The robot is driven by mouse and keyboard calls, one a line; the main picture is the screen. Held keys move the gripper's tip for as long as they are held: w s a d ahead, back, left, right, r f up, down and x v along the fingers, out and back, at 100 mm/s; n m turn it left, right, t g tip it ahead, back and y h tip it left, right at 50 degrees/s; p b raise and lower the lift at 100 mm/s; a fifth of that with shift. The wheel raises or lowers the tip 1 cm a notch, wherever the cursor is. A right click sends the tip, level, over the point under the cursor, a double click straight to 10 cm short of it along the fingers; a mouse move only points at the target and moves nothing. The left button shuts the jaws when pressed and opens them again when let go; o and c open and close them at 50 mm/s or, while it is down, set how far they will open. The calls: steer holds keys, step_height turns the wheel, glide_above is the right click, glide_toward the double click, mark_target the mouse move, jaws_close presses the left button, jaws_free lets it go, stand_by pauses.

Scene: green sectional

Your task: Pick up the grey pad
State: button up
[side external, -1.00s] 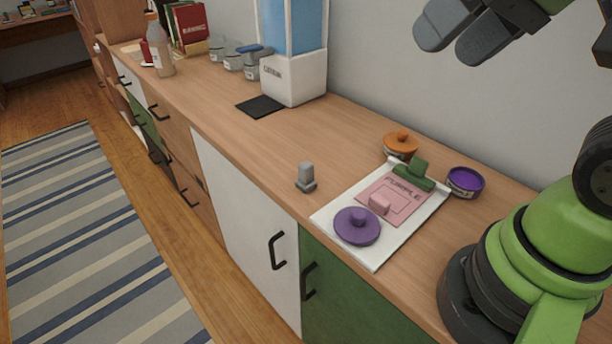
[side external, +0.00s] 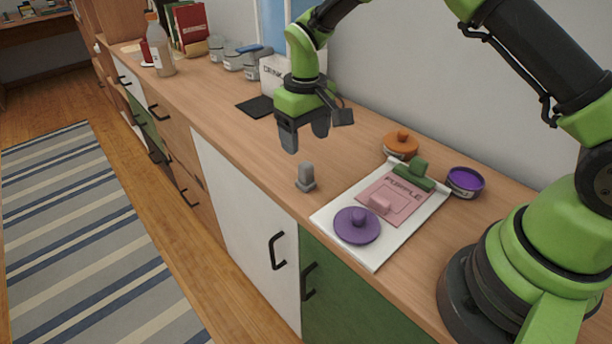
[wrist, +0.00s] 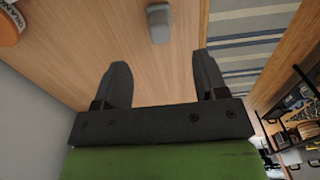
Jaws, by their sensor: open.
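The grey pad (side external: 306,184) stands on the wooden counter, with an upright grey handle, left of the white tray. My gripper (side external: 305,140) points down above the counter, above the grey pad and slightly behind it in the side view. Its two dark fingers are apart with nothing between them. In the wrist view the grey pad (wrist: 158,22) shows at the top, beyond the open fingertips (wrist: 160,63) and roughly centred between them. A gap separates the fingers from the pad.
A white tray (side external: 372,262) holds a purple lid (side external: 357,230), a pink pad (side external: 400,203) and a green block (side external: 409,176). An orange-lidded jar (side external: 400,145) and a purple jar (side external: 465,182) stand behind. Counter around the grey pad is clear.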

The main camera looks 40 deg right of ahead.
mark_target(306, 177)
step_height(306, 177, down, 10)
steer(key=shift+s+f, duration=0.1)
steer(key=c, duration=1)
